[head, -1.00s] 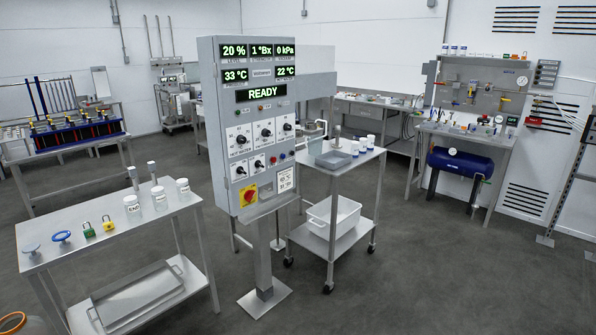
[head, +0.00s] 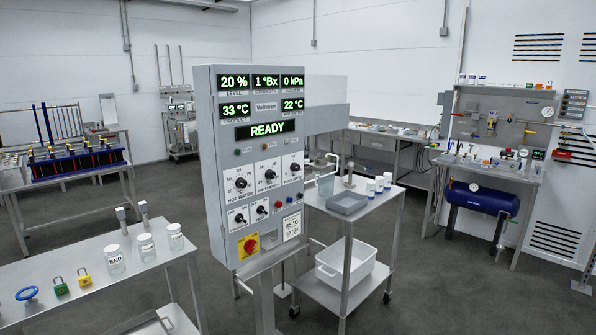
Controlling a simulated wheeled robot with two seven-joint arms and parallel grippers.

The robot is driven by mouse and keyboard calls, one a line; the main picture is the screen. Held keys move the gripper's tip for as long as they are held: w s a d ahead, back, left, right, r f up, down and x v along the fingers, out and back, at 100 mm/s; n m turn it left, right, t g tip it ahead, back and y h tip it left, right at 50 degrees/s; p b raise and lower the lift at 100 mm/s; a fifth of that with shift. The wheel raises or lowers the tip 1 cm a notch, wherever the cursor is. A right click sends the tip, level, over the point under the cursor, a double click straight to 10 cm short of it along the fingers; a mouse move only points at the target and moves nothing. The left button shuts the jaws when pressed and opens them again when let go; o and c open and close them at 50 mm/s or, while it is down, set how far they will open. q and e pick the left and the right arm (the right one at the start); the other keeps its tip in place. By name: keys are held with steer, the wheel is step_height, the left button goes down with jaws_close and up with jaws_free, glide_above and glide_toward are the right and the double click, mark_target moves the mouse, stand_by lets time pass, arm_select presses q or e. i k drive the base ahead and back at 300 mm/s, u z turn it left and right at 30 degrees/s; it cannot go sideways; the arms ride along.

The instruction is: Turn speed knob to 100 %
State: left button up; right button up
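The grey control panel (head: 225,165) stands upright on a post near the middle of the head view. Its green displays (head: 265,129) read 20 %, 1 °Bx, 0 kPa, 33 °C, 22 °C and READY. The upper row has three black knobs on white plates: the left knob (head: 241,183), labelled hot water, the middle knob (head: 269,174) and the right knob (head: 294,167). Below them are smaller black controls (head: 240,217) and (head: 262,210). The other labels are too small to read, so I cannot tell which is the speed knob. Neither of my grippers is in view.
A red and yellow switch (head: 249,246) sits low on the panel. A steel table (head: 95,270) with jars and padlocks stands at the left front. A wheeled cart (head: 355,212) stands close at the panel's right. Open floor lies at the right front.

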mark_target(294, 166)
steer(key=z, duration=0.35)
steer(key=i, duration=2.2)
steer(key=u, duration=0.8)
